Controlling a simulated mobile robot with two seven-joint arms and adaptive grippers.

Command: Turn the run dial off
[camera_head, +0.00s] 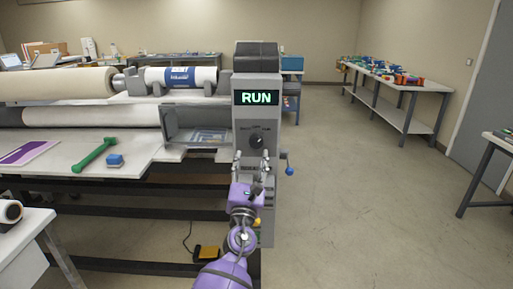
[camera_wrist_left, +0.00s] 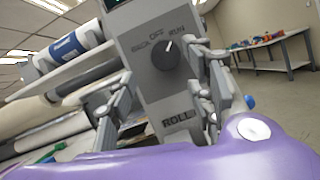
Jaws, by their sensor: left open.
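The run dial (camera_head: 256,141) is a dark round knob on the grey control column (camera_head: 243,120), below a display (camera_head: 256,97) lit with a green "RUN". In the left wrist view the dial (camera_wrist_left: 166,56) sits under the labels BACK, OFF and RUN, and its white mark points up and right toward RUN. My left gripper (camera_head: 251,160) is in front of the column, just below the dial in the head view. In the wrist view its fingers are apart, one to each side of the dial, with nothing between them. Contact cannot be told. My right gripper is not in view.
A lever with a blue knob (camera_head: 290,171) sticks out at the column's right side. A workbench (camera_head: 400,85) stands back right. The floor between is clear.

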